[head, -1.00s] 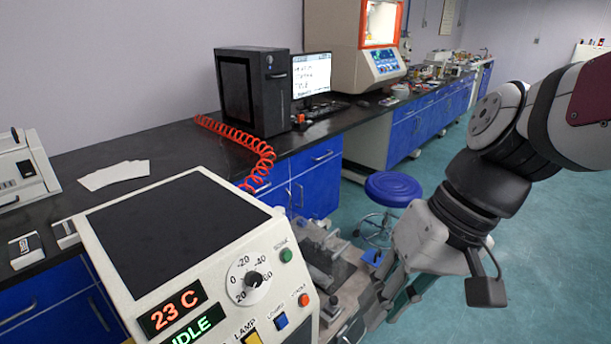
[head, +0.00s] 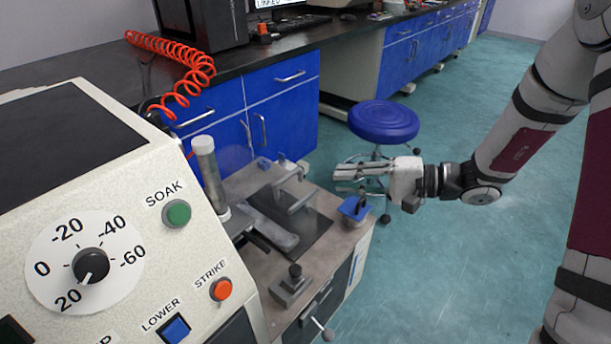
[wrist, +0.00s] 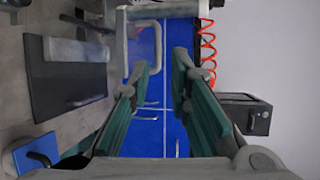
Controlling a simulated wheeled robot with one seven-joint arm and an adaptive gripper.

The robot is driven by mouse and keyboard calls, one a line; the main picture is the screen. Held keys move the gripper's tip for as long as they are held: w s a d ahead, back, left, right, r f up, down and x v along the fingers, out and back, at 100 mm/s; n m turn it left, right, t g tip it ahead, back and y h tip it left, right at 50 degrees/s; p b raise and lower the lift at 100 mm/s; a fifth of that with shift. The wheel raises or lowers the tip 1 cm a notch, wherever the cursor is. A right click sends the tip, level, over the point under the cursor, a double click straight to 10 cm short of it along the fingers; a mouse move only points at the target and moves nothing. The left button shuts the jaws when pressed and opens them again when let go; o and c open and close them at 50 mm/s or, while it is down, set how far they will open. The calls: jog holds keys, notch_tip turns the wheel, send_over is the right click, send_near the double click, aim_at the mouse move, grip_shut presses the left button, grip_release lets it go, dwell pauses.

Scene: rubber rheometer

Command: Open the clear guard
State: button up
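The test machine's bench section (head: 335,228) carries a grey bar on a dark plate (head: 312,238). A grey bent handle (head: 304,198) stands over the plate. The clear guard is hard to make out; a faint tinted pane (head: 235,160) shows behind the plate, and I cannot tell whether the handle belongs to it. A grey bent handle also shows in the wrist view (wrist: 157,40), ahead of my fingers. My gripper (head: 338,180) is open and empty, pointing left near the bench's right edge, apart from the handle. Its spread fingers (wrist: 160,66) show in the wrist view.
The control panel (head: 130,215) with dial and buttons fills the left. A white-capped cylinder (head: 210,175) stands beside it. A blue block (head: 355,208) sits at the bench corner under my gripper. A blue stool (head: 384,122) and blue cabinets (head: 285,105) stand behind. Floor at right is free.

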aim_at(292, 176)
jog(key=b+x, duration=0.1)
jog(key=x, duration=0.3)
jog(key=w+b+x, duration=0.1)
jog(key=x, duration=0.4)
jog(key=b+x, duration=0.1)
jog(key=x, duration=0.3)
jog(key=shift+w+f, duration=0.2)
jog(key=shift+f, duration=0.15)
grip_shut()
